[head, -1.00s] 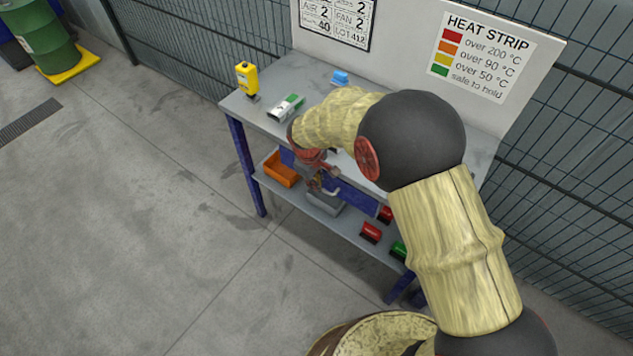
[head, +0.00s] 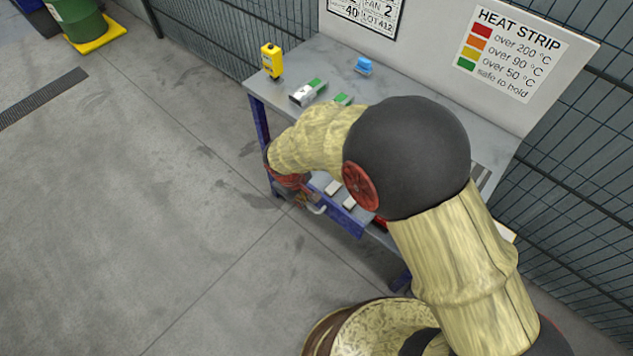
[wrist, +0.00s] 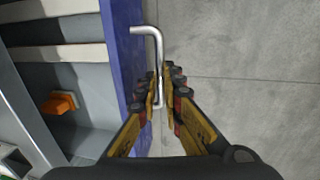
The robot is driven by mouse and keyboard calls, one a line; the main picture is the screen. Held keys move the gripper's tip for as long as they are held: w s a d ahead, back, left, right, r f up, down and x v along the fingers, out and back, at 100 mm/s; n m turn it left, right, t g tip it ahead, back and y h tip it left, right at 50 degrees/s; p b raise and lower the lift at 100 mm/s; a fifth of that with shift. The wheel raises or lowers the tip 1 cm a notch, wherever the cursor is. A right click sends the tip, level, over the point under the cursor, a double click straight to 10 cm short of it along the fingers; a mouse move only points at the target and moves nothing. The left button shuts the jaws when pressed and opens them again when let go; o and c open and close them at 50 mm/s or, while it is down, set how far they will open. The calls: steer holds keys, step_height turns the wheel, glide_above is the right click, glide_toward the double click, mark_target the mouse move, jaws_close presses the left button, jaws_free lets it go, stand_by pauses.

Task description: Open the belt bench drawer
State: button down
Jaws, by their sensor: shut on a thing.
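The belt bench drawer stands out from under the bench top, with its blue front (head: 345,218) toward me and pale blocks (head: 349,203) showing inside. In the wrist view the blue drawer front (wrist: 124,70) runs up and down at the left. Its silver bar handle (wrist: 145,30) lies between the fingers of my gripper (wrist: 163,88), which is shut on it. In the head view the gripper (head: 302,197) is partly hidden by my arm, and a bit of the handle (head: 318,210) shows beside it. My arm hides part of the drawer.
The bench top (head: 300,65) carries a yellow device (head: 272,60), a green-and-white box (head: 308,92) and a blue item (head: 364,66). An orange item (wrist: 58,102) shows left of the drawer front in the wrist view. Bare floor (head: 150,200) lies left of the bench.

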steer(key=s+a, duration=0.4)
steer(key=s, duration=0.1)
stand_by(0.3)
steer(key=c, duration=2)
jaws_free()
steer(key=shift+c, duration=0.2)
steer(key=shift+o, duration=0.6)
step_height(320, 180, up, 12)
steer(key=s+a, duration=0.1)
steer(key=shift+s+a, duration=0.15)
steer(key=shift+s, duration=0.2)
steer(key=shift+f, duration=0.15)
